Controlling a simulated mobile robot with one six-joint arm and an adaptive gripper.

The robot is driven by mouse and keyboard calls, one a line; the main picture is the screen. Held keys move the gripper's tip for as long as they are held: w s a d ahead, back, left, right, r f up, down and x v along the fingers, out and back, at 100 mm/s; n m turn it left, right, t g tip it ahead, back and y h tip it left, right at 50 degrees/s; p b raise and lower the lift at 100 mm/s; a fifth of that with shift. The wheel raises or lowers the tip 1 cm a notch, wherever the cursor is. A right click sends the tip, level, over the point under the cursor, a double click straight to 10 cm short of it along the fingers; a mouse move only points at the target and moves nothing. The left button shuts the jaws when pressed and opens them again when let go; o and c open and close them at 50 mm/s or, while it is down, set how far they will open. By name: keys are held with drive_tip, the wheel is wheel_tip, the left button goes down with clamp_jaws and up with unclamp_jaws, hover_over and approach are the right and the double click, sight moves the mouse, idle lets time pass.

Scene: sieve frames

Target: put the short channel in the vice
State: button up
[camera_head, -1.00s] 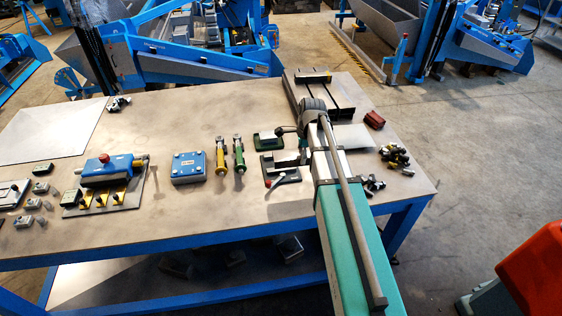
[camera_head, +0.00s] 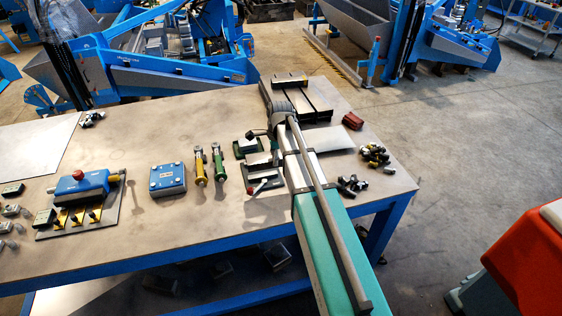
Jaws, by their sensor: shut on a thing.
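My gripper (camera_head: 256,133) shows only as a small dark part at the left of my wrist, above the back of the green vice area. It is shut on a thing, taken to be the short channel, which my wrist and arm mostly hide. The vice (camera_head: 262,173) is green with pale metal faces and a red-tipped handle, on the bench just left of my arm. A second green block with a pale top (camera_head: 246,147) stands just behind it. I cannot tell whether the held piece touches the vice.
A slotted plate (camera_head: 318,98) lies behind my wrist. A red block (camera_head: 352,120) and dark small parts (camera_head: 374,155) lie to the right. Yellow (camera_head: 200,167) and green (camera_head: 219,170) tools and a blue box (camera_head: 167,178) stand left.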

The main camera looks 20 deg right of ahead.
drive_tip(key=shift+w+a+f+b, duration=0.6)
drive_tip(key=shift+w+f+b, duration=0.45)
drive_tip(key=shift+w+f, duration=0.15)
drive_tip(key=shift+w+a+f+b, duration=0.55)
drive_tip(key=shift+w+f+b, duration=0.55)
drive_tip(key=shift+w, duration=0.25)
drive_tip(key=shift+w+a+f+b, duration=0.6)
drive_tip(key=shift+w+f+b, duration=0.45)
drive_tip(key=shift+w+f, duration=0.15)
drive_tip(key=shift+r, duration=0.1)
drive_tip(key=shift+w+a+f+b, duration=0.15)
drive_tip(key=shift+w+f+b, duration=0.3)
drive_tip(key=shift+f+b, duration=0.15)
wheel_tip(320, 180, down, 2)
drive_tip(key=shift+s+f+b, duration=0.1)
drive_tip(key=shift+s+b, duration=0.05)
drive_tip(key=shift+b, duration=1.05)
drive_tip(key=shift+f, duration=0.35)
drive_tip(key=shift+r, duration=0.1)
